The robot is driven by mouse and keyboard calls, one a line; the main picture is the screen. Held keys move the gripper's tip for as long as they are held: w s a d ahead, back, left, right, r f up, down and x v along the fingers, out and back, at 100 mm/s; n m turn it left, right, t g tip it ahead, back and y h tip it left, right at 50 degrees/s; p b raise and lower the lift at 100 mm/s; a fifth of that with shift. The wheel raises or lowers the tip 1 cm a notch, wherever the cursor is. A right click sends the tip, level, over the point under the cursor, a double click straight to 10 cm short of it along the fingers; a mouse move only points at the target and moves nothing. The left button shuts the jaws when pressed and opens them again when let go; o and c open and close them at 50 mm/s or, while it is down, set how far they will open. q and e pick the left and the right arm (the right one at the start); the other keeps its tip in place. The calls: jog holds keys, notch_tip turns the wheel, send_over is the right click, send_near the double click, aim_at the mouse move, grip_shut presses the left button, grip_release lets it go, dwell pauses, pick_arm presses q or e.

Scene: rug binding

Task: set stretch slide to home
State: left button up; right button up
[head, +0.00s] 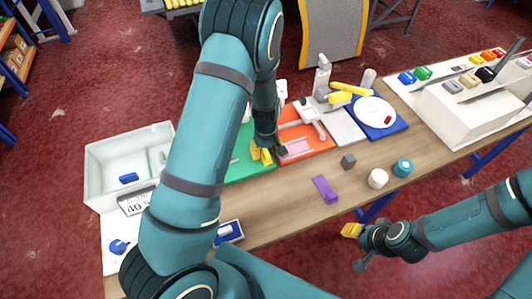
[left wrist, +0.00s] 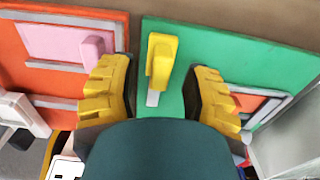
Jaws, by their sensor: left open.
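A green board (head: 240,168) lies on the table, and it fills the middle of the left wrist view (left wrist: 215,50). On it a yellow handle (left wrist: 161,60) stands over a short grey strip (left wrist: 153,98); this looks like the slide, though no label can be read. My left gripper (head: 262,156) is over the green board. In the left wrist view its open yellow fingers (left wrist: 160,95) are on either side of the handle's near end, apart from it. My right gripper (head: 352,231) is off the table's front edge, too small to judge.
An orange board (head: 318,139) with a pink plate (head: 297,148) adjoins the green one. A purple block (head: 325,189), grey cube (head: 348,161), cream cylinder (head: 378,178) and teal roll (head: 403,167) lie near the front edge. A pale bin (head: 103,165) stands at left.

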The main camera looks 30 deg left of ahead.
pick_arm(q)
jog(key=shift+f, duration=0.55)
grip_shut()
jog(key=shift+s, duration=0.1)
jog(key=s+a, duration=0.4)
jog(key=shift+s+a, duration=0.15)
jog(key=shift+s, duration=0.25)
